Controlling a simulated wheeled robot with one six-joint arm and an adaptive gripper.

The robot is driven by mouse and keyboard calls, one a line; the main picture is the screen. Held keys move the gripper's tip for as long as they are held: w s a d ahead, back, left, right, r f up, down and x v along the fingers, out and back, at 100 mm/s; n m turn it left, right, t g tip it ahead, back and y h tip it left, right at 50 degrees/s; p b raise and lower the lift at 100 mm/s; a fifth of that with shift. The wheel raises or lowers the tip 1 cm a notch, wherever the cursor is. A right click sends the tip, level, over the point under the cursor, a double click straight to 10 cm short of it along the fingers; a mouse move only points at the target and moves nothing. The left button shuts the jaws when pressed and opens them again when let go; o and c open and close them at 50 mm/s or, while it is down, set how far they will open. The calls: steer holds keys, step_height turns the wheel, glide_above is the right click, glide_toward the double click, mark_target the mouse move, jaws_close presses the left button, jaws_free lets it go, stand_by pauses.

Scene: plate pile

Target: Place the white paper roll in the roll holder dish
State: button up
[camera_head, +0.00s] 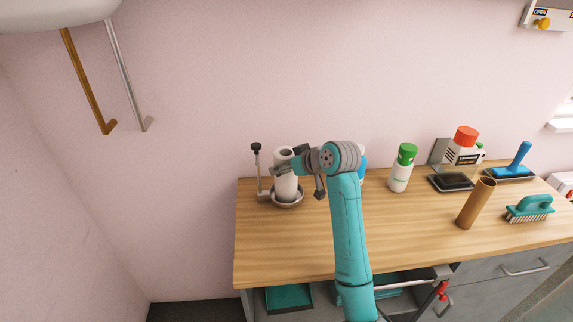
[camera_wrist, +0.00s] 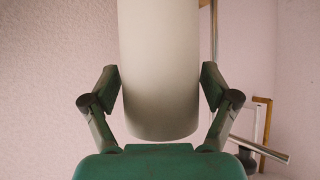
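The white paper roll (camera_head: 286,187) stands upright at the left end of the wooden counter, over the roll holder dish (camera_head: 289,205). Its lower end appears within the dish rim; I cannot tell whether it rests on the dish floor. My gripper (camera_head: 284,168) reaches it from the right, around its upper part. In the wrist view the roll (camera_wrist: 160,65) fills the space between the two fingers (camera_wrist: 161,88), which lie against its sides. The dish's post with a black knob (camera_head: 256,147) stands left of the roll.
A green-capped bottle (camera_head: 400,172), a red-capped container (camera_head: 463,148), a brown tube (camera_head: 475,203) and a teal brush (camera_head: 530,208) stand to the right. A blue-capped item is partly hidden behind my arm. The counter's front left (camera_head: 285,250) is clear.

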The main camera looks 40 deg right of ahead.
stand_by(0.3)
steer(key=v, duration=1.2)
steer(key=shift+r, duration=0.1)
stand_by(0.3)
